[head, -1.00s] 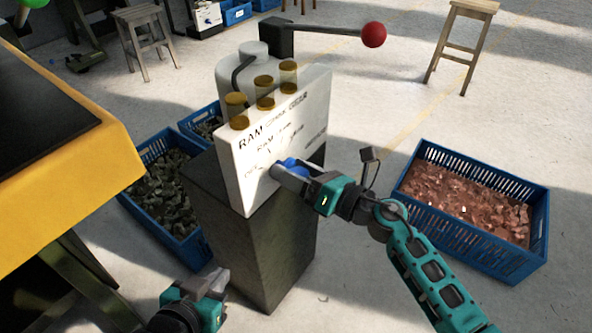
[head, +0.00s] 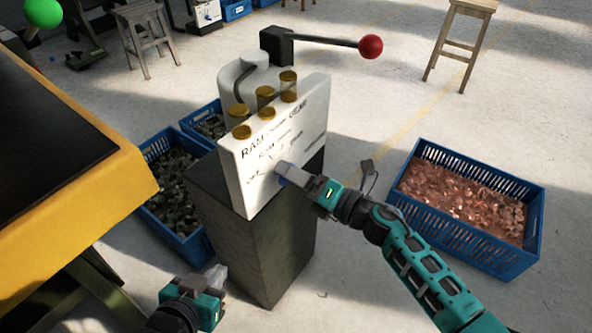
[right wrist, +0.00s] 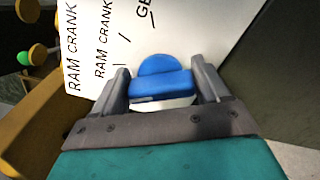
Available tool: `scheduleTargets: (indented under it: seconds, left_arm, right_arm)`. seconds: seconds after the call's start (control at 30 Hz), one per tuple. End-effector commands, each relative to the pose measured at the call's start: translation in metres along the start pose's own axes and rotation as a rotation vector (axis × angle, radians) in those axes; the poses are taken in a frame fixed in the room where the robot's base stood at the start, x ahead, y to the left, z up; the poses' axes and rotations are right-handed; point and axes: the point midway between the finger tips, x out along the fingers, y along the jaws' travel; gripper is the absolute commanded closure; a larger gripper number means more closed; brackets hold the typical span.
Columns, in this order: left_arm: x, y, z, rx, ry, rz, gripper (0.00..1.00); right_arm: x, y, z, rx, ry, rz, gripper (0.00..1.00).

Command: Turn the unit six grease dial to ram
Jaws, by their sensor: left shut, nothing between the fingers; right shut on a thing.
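The blue grease dial (right wrist: 160,84) sits on the white panel (head: 238,180) of a unit on a dark pedestal. In the right wrist view my right gripper (right wrist: 162,92) has one finger on each side of the dial and is shut on it. Lettering with RAM and CRANK and slanting marks shows beside the dial. In the head view my right gripper (head: 283,171) meets the panel's lower part and hides most of the dial. I cannot read the dial's setting or the unit number. My left gripper (head: 217,275) is shut and empty, low and left of the pedestal.
Several amber-capped cups (head: 265,97) stand along the panel's top. A lever with a red ball (head: 370,46) reaches right above the unit. A blue crate of copper pieces (head: 412,205) is on the right; another blue crate (head: 197,245) is beside the pedestal. A yellow-edged machine (head: 120,190) fills the left.

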Motion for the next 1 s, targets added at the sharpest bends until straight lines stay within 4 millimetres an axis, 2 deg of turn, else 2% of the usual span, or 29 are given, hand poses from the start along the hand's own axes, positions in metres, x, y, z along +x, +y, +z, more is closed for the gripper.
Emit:
scheduleTargets:
  seconds: [0.4, 0.9, 0.93, 1.0]
  left_arm:
    - [-0.0073, 0.0001, -0.0109, 0.001, 0.001, 0.0, 1.0]
    - [-0.0071, 0.0021, -0.0126, -0.01, 0.004, 0.0, 1.0]
    - [-0.007, 0.0023, -0.0127, -0.01, 0.004, 0.0, 1.0]
    - [-0.007, 0.0024, -0.0128, -0.011, 0.005, 0.0, 1.0]
  right_arm:
    - [-0.0003, -0.0007, 0.0005, 0.179, 0.0, -0.001, 0.55]
    - [-0.0004, -0.0015, 0.0001, 0.197, -0.001, -0.001, 0.55]
    - [-0.0004, -0.0015, 0.0002, 0.197, -0.001, -0.001, 0.23]
    - [-0.0004, -0.0014, 0.0001, 0.197, -0.001, -0.001, 0.16]
